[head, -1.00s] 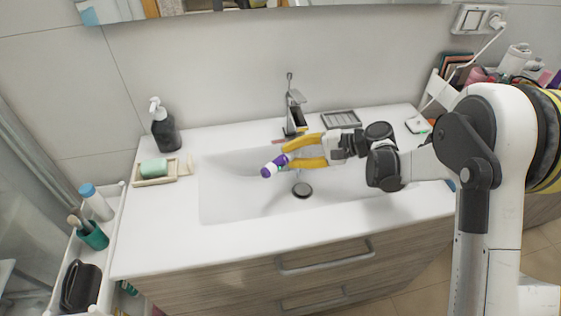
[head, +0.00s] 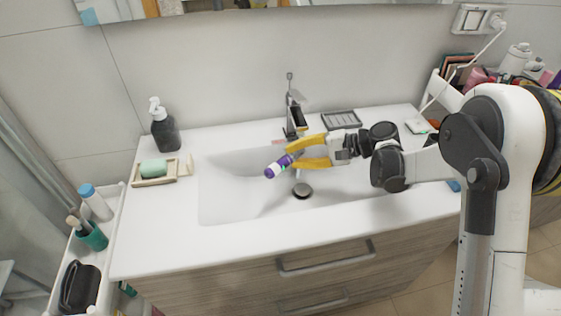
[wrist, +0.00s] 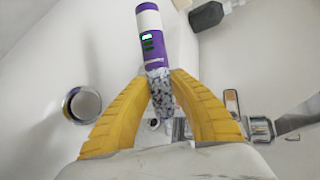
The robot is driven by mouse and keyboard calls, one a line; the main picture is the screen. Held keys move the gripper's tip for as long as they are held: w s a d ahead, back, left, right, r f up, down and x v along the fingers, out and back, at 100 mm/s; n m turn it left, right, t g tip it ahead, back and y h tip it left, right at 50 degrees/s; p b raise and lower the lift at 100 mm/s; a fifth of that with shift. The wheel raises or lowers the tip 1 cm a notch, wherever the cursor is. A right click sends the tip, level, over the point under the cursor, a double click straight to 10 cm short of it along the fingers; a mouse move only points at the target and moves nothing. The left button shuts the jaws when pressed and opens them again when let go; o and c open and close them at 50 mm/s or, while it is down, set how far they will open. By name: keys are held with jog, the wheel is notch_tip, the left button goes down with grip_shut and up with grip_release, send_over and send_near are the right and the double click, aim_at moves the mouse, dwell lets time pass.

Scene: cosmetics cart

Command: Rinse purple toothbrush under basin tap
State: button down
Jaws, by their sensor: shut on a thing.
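The purple toothbrush (head: 276,167), purple with a white band, is held over the basin (head: 228,195). My gripper (head: 293,155), with yellow fingers, is shut on it. In the wrist view the toothbrush (wrist: 153,35) points away from my gripper (wrist: 160,82), with small green marks on its handle and a grey speckled part between the fingertips. The basin tap (head: 293,112) stands behind my gripper at the basin's back edge. Its chrome body (wrist: 260,130) shows at the right of the wrist view. I cannot tell whether water is running.
A dark soap dispenser (head: 163,128) and a green soap (head: 153,168) on a dish stand left of the basin. A grey soap tray (head: 341,120) lies behind my gripper. The drain (head: 302,190) is below. The front counter is clear.

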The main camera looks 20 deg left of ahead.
jog(key=s+d+b, duration=0.1)
jog(key=s+d, duration=0.3)
dwell(0.4)
dwell(1.1)
jog(key=s+d+r+p, duration=0.2)
jog(key=s+d+r, duration=0.1)
jog(key=r, duration=0.2)
jog(key=shift+s+d+p, duration=0.25)
jog(key=shift+p, duration=0.05)
dwell(0.7)
